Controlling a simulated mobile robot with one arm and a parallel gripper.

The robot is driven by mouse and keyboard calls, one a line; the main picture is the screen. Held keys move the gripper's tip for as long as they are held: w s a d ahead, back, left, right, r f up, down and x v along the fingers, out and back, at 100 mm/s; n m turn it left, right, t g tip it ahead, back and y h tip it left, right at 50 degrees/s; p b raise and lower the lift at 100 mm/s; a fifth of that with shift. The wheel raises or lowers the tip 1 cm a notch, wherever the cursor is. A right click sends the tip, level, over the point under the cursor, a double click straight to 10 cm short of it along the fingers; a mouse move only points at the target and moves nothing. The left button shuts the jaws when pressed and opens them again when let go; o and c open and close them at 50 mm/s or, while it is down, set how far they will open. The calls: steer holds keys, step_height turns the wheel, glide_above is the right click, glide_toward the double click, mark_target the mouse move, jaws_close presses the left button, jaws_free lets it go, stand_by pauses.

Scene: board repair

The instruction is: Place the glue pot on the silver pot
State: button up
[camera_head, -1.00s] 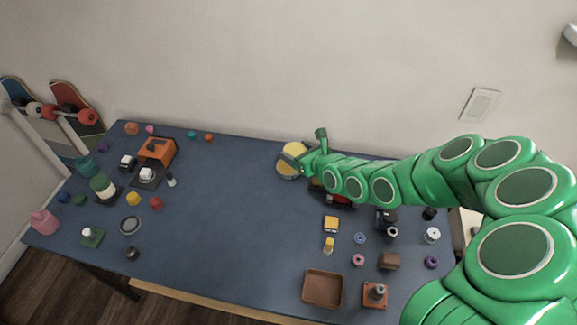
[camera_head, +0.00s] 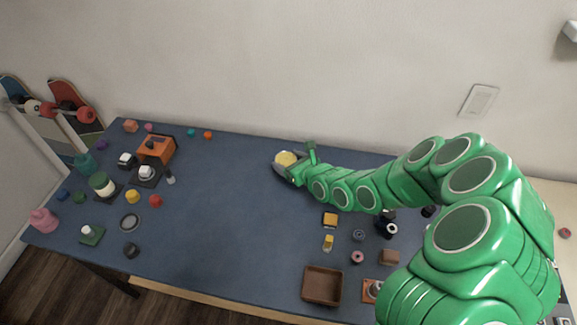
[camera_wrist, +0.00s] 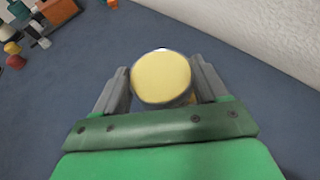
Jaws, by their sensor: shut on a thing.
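A round pot with a pale yellow top (camera_head: 286,158), seemingly the glue pot, is between the grey fingers of my gripper (camera_wrist: 162,85). The fingers are shut on its sides, and its yellow disc (camera_wrist: 161,78) faces the wrist camera. It is over the back middle of the blue table; its height above the table is hard to judge. A grey round dish with a dark centre (camera_head: 130,222) lies at the table's left front and may be the silver pot; I cannot tell for sure. The underside of the held pot is hidden.
A brown tray (camera_head: 322,286) lies at the front right, with several small parts behind it. An orange machine (camera_head: 156,149) and a cream-and-green jar (camera_head: 102,186) stand at the left. The table's middle is clear. A wall runs behind.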

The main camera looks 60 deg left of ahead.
steer(key=shift+f, duration=1.2)
steer(key=o, duration=1.2)
steer(key=shift+f, duration=0.1)
steer(key=shift+d+r, duration=0.15)
steer(key=shift+r, duration=0.05)
steer(key=shift+v, duration=5.8)
